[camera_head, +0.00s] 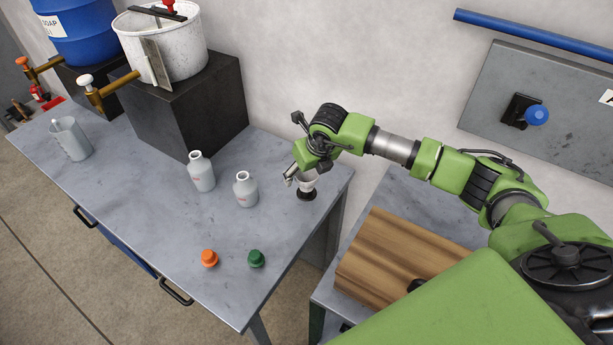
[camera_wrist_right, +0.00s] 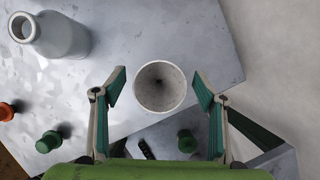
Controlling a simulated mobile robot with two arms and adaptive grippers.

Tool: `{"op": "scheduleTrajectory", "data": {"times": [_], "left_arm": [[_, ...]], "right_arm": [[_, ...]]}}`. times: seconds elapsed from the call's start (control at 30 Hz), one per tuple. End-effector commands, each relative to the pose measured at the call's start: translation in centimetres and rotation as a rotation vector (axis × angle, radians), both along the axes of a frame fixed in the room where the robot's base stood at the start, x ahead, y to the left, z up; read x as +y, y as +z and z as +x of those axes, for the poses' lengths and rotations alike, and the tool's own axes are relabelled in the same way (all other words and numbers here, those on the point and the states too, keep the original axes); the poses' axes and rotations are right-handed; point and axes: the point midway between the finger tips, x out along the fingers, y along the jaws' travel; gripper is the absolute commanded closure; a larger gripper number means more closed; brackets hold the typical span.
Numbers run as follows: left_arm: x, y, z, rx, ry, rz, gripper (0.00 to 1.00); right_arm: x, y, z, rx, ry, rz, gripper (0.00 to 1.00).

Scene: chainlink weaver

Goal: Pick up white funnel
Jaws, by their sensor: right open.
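In the right wrist view I look down into the round mouth of the funnel (camera_wrist_right: 160,87). My right gripper (camera_head: 293,176) is at the funnel, coming from above. In the right wrist view its two fingers (camera_wrist_right: 159,80) are open, one on each side of the funnel, with gaps between them and its rim. My left gripper is not in view.
Two grey bottles (camera_head: 201,171) (camera_head: 245,189) stand left of the funnel. An orange cap (camera_head: 209,258) and a green cap (camera_head: 256,258) lie nearer the front. A clear beaker (camera_head: 70,139) and a black block (camera_head: 190,105) bearing a white bucket (camera_head: 185,55) are farther left.

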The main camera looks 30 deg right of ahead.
Motion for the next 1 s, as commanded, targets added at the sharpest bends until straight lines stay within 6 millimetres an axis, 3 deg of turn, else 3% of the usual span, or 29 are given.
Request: {"op": "scheduleTrajectory", "data": {"times": [0.2,0.37,0.4,0.77,1.0], "left_arm": [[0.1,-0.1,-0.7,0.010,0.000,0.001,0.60],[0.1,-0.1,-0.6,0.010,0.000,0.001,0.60],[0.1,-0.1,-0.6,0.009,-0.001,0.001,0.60],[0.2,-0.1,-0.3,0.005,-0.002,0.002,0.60],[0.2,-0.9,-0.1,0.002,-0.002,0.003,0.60]], "right_arm": [[0.0,-0.1,0.1,-0.001,0.001,0.000,0.35],[0.0,-0.1,0.0,-0.001,0.000,0.000,0.74],[0.0,-0.1,0.0,-0.001,0.000,0.000,0.75],[0.0,0.1,0.1,-0.001,0.000,0.000,0.76],[0.0,2.4,0.2,-0.006,0.000,0.001,0.76]]}}
